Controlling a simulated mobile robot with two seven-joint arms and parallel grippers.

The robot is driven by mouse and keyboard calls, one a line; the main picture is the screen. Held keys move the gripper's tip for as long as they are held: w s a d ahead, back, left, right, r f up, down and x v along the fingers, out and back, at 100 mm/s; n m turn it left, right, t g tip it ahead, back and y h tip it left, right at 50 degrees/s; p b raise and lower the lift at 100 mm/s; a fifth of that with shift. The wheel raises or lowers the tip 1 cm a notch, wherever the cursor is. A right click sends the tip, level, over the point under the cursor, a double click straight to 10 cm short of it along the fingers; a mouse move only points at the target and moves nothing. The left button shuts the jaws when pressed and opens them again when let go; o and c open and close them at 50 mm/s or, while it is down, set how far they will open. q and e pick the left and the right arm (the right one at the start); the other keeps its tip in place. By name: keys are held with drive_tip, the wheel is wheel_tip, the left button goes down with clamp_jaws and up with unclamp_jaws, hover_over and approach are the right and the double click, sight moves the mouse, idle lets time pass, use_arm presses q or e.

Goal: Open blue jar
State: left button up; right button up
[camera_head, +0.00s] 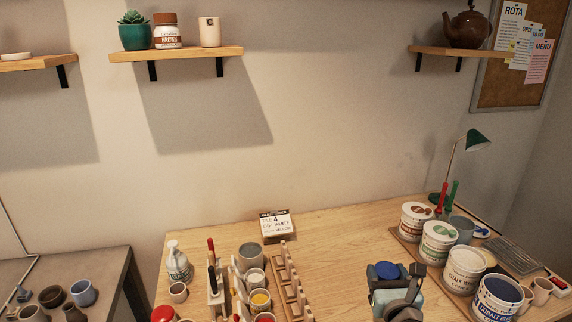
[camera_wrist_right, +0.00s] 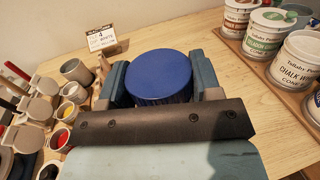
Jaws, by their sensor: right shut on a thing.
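The blue jar (camera_head: 497,299), a white tub labelled cobalt blue, stands at the front right of the table. Its top shows a dark blue round surface inside a pale rim. My right gripper (camera_head: 390,277) is over the table to the left of this jar. It is shut on a round blue lid (camera_head: 387,270) with a ribbed side. In the right wrist view the lid (camera_wrist_right: 158,76) sits between the two fingers, apart from the jars. My left gripper is not in view.
More glaze tubs (camera_head: 438,242) stand in a row on a wooden tray at the right. Paint pots (camera_head: 260,300) and a wooden rack (camera_head: 290,281) are at the left. A small sign (camera_head: 276,225) stands at the back. The table middle (camera_head: 345,240) is clear.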

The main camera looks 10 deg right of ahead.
drive_tip(key=s+a+f+n+y, duration=0.1)
drive_tip(key=s+a+f+y, duration=0.1)
drive_tip(key=s+a, duration=0.5)
drive_tip(key=shift+f+n+y, duration=0.2)
drive_tip(key=shift+n+y, duration=0.2)
drive_tip(key=shift+y, duration=0.2)
drive_tip(key=w+a+n+g+y, duration=0.1)
drive_tip(key=w+a+n+y, duration=0.1)
drive_tip(key=a, duration=0.4)
drive_tip(key=w+a+n+g+y, duration=0.1)
drive_tip(key=w+a+n+y, duration=0.2)
drive_tip(key=a+y, duration=0.2)
drive_tip(key=w+a+r+n+g+y, duration=0.1)
drive_tip(key=w+a+n+y, duration=0.1)
drive_tip(key=a+y, duration=0.2)
drive_tip(key=shift+w+a+r+n+g, duration=0.1)
drive_tip(key=shift+w+a+n+g, duration=0.1)
drive_tip(key=shift+a, duration=0.5)
drive_tip(key=shift+w+a+n+g, duration=0.1)
drive_tip(key=shift+w+a, duration=0.05)
drive_tip(key=shift+a, duration=0.55)
clamp_jaws()
